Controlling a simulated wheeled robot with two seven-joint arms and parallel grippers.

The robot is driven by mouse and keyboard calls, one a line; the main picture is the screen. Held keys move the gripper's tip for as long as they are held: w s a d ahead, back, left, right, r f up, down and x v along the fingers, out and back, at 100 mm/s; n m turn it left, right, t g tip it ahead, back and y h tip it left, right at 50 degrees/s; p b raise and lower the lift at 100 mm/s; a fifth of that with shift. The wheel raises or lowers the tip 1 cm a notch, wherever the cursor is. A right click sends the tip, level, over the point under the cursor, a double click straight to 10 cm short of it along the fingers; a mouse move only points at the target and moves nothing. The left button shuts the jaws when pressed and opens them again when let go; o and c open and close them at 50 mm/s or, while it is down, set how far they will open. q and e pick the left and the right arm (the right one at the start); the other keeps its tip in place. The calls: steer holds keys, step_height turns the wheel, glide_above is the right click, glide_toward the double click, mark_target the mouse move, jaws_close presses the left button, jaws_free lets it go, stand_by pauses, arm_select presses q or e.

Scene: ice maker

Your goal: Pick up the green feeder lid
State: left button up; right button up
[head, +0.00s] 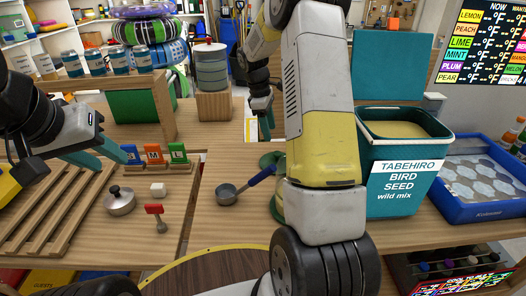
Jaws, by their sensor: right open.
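A green rounded piece (268,160), possibly the green feeder lid, shows beside my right arm on the wooden table. More green (276,207) shows just below it. My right arm hides most of both, so I cannot tell whether they are one object. My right gripper (264,122) is open and points down beyond the green pieces, near the table's far part, apart from them. My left gripper (98,154) is at the left, its teal fingers apart, near the lettered blocks and holding nothing visible.
A blue-handled scoop (226,194) lies left of the green pieces. A teal bird seed bin (403,185) stands right of my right arm, with a blue tray (480,205) beyond it. A layered canister (211,72) stands on a wooden block. Lettered blocks (153,154) stand near my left gripper.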

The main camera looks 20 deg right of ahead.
steer(key=n, duration=0.1)
glide_above(277, 153)
steer(key=w+a, duration=0.2)
steer(key=a+x, duration=0.1)
steer(key=x, duration=0.4)
steer(key=shift+g, duration=0.4)
steer(key=x, duration=0.8)
steer(key=shift+s+d+r, duration=0.15)
steer(key=shift+s+d, duration=0.15)
steer(key=shift+s, duration=0.05)
steer(key=shift+c, duration=0.4)
jaws_close()
